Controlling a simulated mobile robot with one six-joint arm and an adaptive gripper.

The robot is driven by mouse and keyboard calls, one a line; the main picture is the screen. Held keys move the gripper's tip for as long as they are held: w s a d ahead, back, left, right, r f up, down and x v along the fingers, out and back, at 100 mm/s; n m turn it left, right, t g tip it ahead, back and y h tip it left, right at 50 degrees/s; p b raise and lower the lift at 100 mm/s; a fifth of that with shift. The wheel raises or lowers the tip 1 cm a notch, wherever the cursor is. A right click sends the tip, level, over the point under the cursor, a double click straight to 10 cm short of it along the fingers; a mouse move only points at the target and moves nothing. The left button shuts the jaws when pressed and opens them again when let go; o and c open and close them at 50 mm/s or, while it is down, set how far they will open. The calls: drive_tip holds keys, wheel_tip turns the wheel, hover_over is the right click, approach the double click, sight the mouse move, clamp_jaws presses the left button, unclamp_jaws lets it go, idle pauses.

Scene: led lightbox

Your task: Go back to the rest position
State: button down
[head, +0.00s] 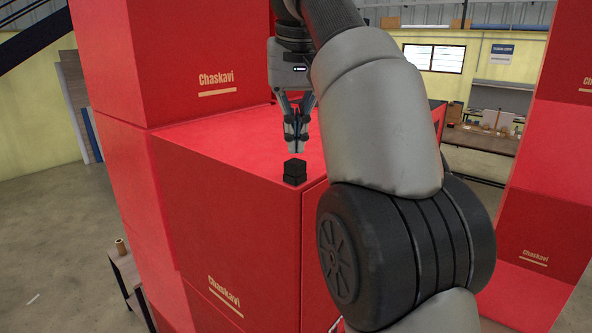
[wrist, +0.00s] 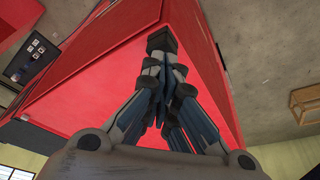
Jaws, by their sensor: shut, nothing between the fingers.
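My gripper (head: 297,145) is shut and empty, pointing down just above the red box top (head: 240,135) in the head view. A small black block (head: 294,172) stands on the box near its front corner, just below the fingertips; it looks like two dark pieces stacked. In the wrist view the closed fingers (wrist: 163,62) reach toward the black block (wrist: 161,40), which shows just beyond the tips. Whether the fingertips touch the block I cannot tell. My grey arm covers the right part of the box in the head view.
Tall red boxes (head: 170,60) stand behind and left of the block's box, close to my gripper. More red boxes (head: 540,210) stand at the right. A wooden table (head: 485,138) is at the back right. A low stand (head: 125,270) is at the lower left.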

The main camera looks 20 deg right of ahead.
drive_tip(key=shift+r, duration=0.2)
drive_tip(key=shift+s+r, duration=0.1)
drive_tip(key=shift+s, duration=0.45)
drive_tip(key=s+f+n+t, duration=0.2)
drive_tip(key=s+f, duration=2.2)
drive_tip(key=f, duration=0.4)
wheel_tip(320, 180, down, 34)
drive_tip(key=s+b, duration=0.1)
drive_tip(key=b, duration=3.1)
drive_tip(key=shift+s+d+g+y+b, duration=0.2)
drive_tip(key=shift+s+g+y+b, duration=0.1)
drive_tip(key=shift+s+g, duration=0.1)
